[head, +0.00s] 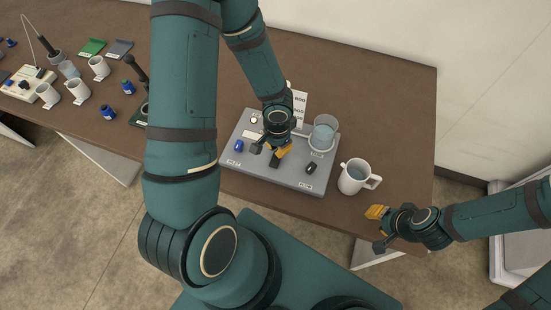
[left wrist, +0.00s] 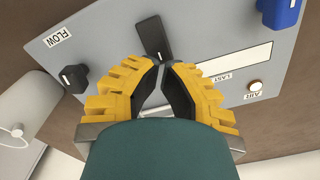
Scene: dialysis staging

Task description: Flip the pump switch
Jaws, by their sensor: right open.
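The grey control panel (head: 292,183) lies on the table under my left gripper (head: 276,149). A dark lever-like switch (left wrist: 152,39) stands on it, directly beyond the left fingertips (left wrist: 165,66) in the left wrist view. The yellow fingers are drawn together at their tips, at the lever's near end; whether they touch it I cannot tell. No pump label is readable. A blue switch (head: 239,146) is at the panel's left; it also shows in the left wrist view (left wrist: 281,12). A black knob (left wrist: 74,78) is by the FLOW label. My right gripper (head: 377,212) is open and empty.
A clear beaker (head: 323,134) stands at the panel's right, and a white jug (head: 354,177) on the table beside it. White mugs (head: 77,91), a blue-capped item (head: 107,113) and trays (head: 92,47) are at the left. The table's far right is clear.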

